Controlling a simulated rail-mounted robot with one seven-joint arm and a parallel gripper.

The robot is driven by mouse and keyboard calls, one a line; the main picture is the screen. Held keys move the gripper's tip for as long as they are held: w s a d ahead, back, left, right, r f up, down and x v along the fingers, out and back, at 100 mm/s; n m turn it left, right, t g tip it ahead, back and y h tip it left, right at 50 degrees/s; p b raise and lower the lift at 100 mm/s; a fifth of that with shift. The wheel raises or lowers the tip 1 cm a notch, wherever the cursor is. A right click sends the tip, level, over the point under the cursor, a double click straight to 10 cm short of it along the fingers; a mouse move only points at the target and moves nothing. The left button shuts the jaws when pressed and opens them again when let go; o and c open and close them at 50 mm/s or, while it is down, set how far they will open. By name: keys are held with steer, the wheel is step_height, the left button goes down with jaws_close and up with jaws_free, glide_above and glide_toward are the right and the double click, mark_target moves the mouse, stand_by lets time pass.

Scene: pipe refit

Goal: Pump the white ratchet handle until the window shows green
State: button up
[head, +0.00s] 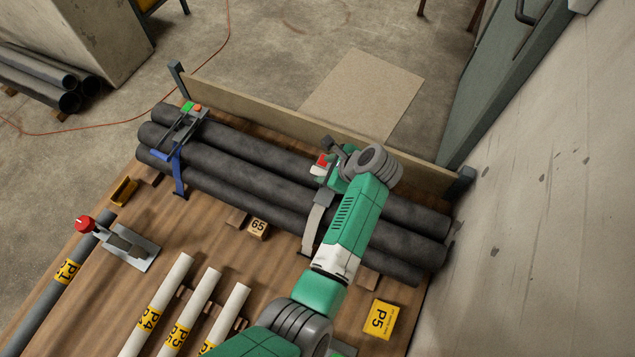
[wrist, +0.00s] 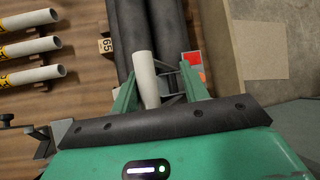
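The white ratchet handle (wrist: 146,82) shows in the wrist view as a pale bar between my fingers, nearer the left one. My gripper (wrist: 160,80) is open around it, with a gap on the right side; whether the left finger touches it is unclear. The ratchet's window (wrist: 193,62) shows red, just beyond the right finger. In the head view the red window (head: 322,159) sits beside my gripper (head: 333,150), and my wrist hides most of this ratchet. Its pale strap (head: 314,222) runs down over the dark pipes (head: 240,165).
A second ratchet (head: 182,125) with a blue strap (head: 178,172) shows a green patch and a red one. A red-knobbed clamp (head: 130,245), white pipes (head: 163,300) and a yellow P5 block (head: 380,319) lie on the bench. A low board (head: 270,122) edges the far side.

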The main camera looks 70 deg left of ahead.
steer(key=w+a+b, duration=0.6)
steer(key=b, duration=0.2)
steer(key=shift+a, duration=0.2)
stand_by(0.3)
steer(key=s+d+p, duration=0.1)
steer(key=p, duration=0.2)
steer(key=s+d+p, duration=0.1)
steer(key=p, duration=0.2)
steer(key=shift+d+r, duration=0.15)
steer(key=shift+r, duration=0.1)
